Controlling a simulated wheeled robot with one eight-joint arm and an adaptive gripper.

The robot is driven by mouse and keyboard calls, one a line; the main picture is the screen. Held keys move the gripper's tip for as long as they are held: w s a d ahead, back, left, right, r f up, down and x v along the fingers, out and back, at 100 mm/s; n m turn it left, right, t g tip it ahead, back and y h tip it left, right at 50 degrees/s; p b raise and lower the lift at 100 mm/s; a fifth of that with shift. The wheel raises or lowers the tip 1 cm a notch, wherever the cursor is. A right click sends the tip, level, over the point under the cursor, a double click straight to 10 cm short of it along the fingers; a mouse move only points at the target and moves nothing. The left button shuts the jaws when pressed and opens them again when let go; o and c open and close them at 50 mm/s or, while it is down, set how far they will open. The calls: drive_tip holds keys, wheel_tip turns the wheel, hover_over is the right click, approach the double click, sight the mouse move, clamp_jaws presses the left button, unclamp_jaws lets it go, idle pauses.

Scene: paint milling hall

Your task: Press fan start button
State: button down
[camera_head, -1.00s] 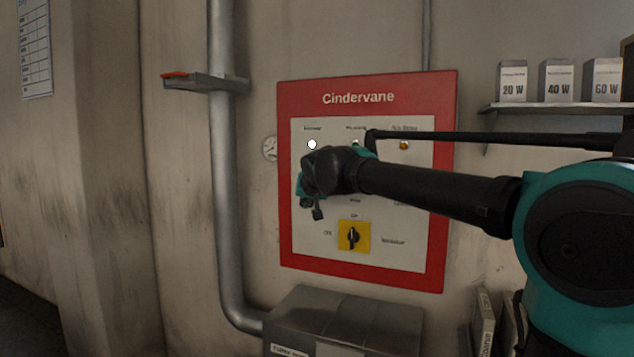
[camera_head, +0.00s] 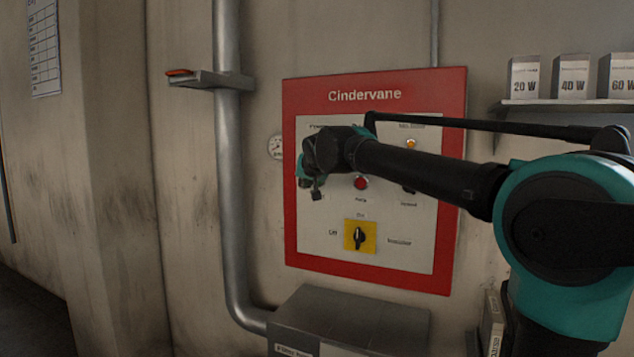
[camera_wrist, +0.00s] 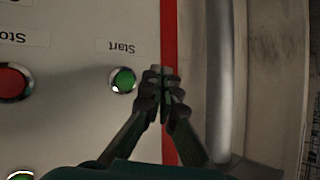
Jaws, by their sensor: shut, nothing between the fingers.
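The control panel (camera_head: 458,200) headed "Cindervane" has a red frame and a white face on the wall. In the wrist view a green button (camera_wrist: 123,79) with a metal ring sits beside the label "Start", which appears upside down. My gripper (camera_wrist: 163,74) is shut and empty, its fingertips just right of the green button and near the red frame edge in that view. I cannot tell how far they are from the panel face. In the head view my wrist and arm cover the panel's upper left, and the green start button is hidden.
A red button (camera_head: 361,183) sits right of my wrist; it also shows beside the label "Stop" in the wrist view (camera_wrist: 12,82). A black rotary switch (camera_head: 359,237) on yellow is below. A grey pipe (camera_head: 229,180) runs left of the panel, with a metal box (camera_head: 350,318) beneath.

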drive_tip(key=w+d, duration=0.2)
drive_tip(key=w, duration=0.4)
drive_tip(key=shift+d, duration=0.15)
drive_tip(key=shift+w, duration=0.1)
idle(1.3)
drive_tip(key=shift+w+d, duration=0.1)
drive_tip(key=shift+w, duration=0.15)
drive_tip(key=shift+w+d, duration=0.15)
drive_tip(key=shift+w, duration=0.3)
idle(0.7)
idle(0.4)
drive_tip(key=shift+s+a, duration=0.25)
drive_tip(key=shift+s, duration=0.6)
drive_tip(key=shift+s, duration=0.1)
drive_tip(key=s, duration=0.1)
drive_tip(key=s+a, duration=0.1)
drive_tip(key=s, duration=0.2)
drive_tip(key=shift+s+a, duration=0.25)
drive_tip(key=shift+a, duration=0.15)
